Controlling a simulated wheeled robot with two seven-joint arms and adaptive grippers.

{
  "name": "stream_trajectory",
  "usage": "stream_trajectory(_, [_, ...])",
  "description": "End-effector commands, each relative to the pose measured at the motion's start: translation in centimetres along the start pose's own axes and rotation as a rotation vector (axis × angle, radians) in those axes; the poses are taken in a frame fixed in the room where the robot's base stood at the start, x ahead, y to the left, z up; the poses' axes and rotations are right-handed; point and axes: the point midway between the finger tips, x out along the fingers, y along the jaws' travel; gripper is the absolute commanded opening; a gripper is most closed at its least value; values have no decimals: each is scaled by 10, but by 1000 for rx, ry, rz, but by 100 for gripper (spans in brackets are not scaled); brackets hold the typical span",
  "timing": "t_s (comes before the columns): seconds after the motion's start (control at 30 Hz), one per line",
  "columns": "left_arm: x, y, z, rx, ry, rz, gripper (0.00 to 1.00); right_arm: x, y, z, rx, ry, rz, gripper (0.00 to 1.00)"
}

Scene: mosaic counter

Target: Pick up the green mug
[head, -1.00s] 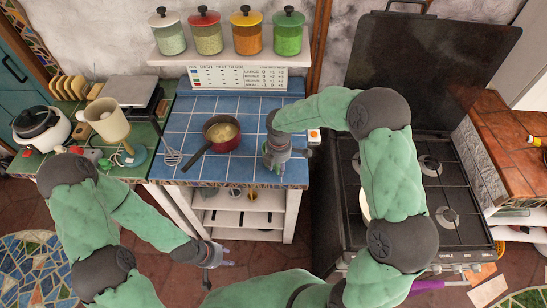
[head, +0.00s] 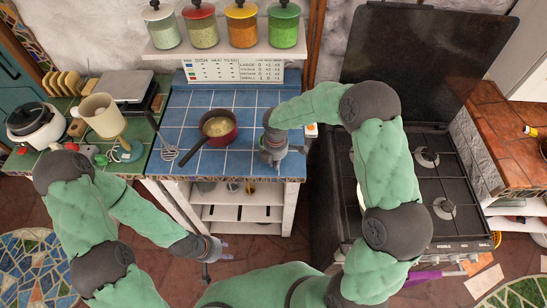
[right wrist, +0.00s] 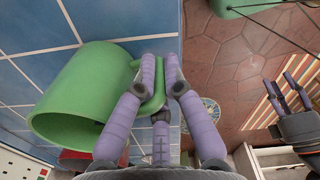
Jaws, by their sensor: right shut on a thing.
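The green mug (right wrist: 85,85) shows in the right wrist view over the blue tiles, its open rim facing the lower left. Its handle points toward my right gripper (right wrist: 160,75), whose purple fingers are closed around that handle. In the head view my right gripper (head: 276,163) is above the front right of the blue tiled counter (head: 240,165). The mug is hidden there by the gripper and arm. I cannot tell whether the mug touches the counter. My left gripper (head: 222,248) is empty and low in front of the counter; its fingers look apart in the right wrist view (right wrist: 286,92).
A red pot (head: 218,127) with a dark handle stands just left of my right gripper. A whisk (head: 168,150) lies further left. The black stove (head: 440,185) with its raised lid is on the right. Jars (head: 242,25) line the shelf behind. Free tiles lie behind the pot.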

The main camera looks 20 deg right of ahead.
Motion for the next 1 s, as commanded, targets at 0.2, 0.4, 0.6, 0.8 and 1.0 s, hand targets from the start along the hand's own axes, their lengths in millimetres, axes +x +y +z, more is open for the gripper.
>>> stream_trajectory(0.2, [-2, 1, 0, 0, 0, 0, 40, -17, 2, 0, 1, 0, 6, 0])
stream_trajectory(0.4, [-5, 2, 0, 0, 0, 0, 40, -49, -8, -10, -3, 0, 6, 0])
stream_trajectory(0.6, [-9, 3, 0, 0, 0, 0, 40, -92, -34, -35, -4, 0, 7, 0])
stream_trajectory(0.8, [-10, 4, 0, 0, 0, 0, 40, -111, -67, -68, -5, 0, 4, 0])
stream_trajectory(1.0, [-11, 4, 0, 0, 0, 0, 40, -124, -88, -89, -3, 0, 4, 0])
